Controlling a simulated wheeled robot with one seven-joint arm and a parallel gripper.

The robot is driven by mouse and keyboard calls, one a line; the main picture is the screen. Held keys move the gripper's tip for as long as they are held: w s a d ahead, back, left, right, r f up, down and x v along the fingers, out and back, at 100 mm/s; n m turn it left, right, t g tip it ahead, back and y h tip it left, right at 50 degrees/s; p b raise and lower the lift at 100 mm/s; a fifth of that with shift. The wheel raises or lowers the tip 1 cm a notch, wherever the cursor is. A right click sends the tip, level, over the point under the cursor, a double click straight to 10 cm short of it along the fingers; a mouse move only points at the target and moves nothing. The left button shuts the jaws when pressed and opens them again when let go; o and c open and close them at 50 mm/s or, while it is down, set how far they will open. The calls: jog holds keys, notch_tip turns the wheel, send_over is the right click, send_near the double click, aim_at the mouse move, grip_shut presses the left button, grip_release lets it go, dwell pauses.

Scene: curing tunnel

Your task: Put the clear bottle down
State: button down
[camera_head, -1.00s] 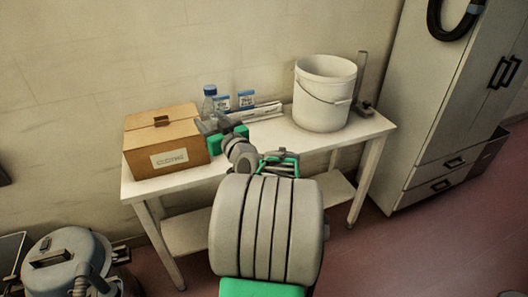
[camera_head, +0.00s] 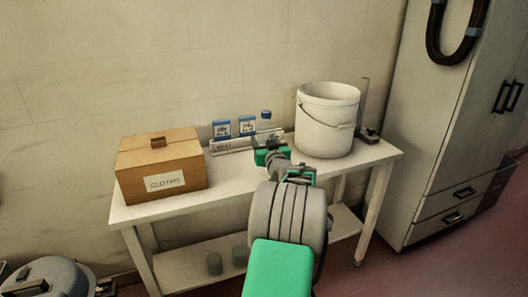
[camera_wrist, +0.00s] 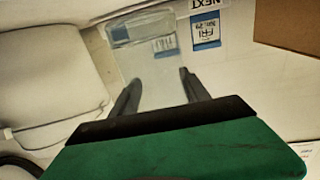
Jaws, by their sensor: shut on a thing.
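A white bucket (camera_head: 325,125) stands close on the right, with a metal stand (camera_head: 364,115) beyond it. Blue-and-white date cards (camera_head: 222,129) and their rack (camera_head: 228,146) are at the back. A cardboard box (camera_head: 160,165) is at the left. The table front between is clear.

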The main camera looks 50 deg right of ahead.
jog(key=shift+w+d+f, duration=0.1)
jog(key=shift+d+f, duration=0.05)
jog(key=shift+f, duration=0.55)
jog(key=shift+w+d+f, duration=0.1)
jog(key=shift+w+f, duration=0.05)
jog(key=shift+f, duration=0.5)
jog(key=shift+w+d+f, duration=0.1)
jog(key=shift+d+f, duration=0.05)
jog(key=shift+f, duration=0.55)
jog(key=shift+f+b, duration=0.2)
jog(key=shift+b, duration=0.25)
jog(key=c, duration=0.5)
grip_release()
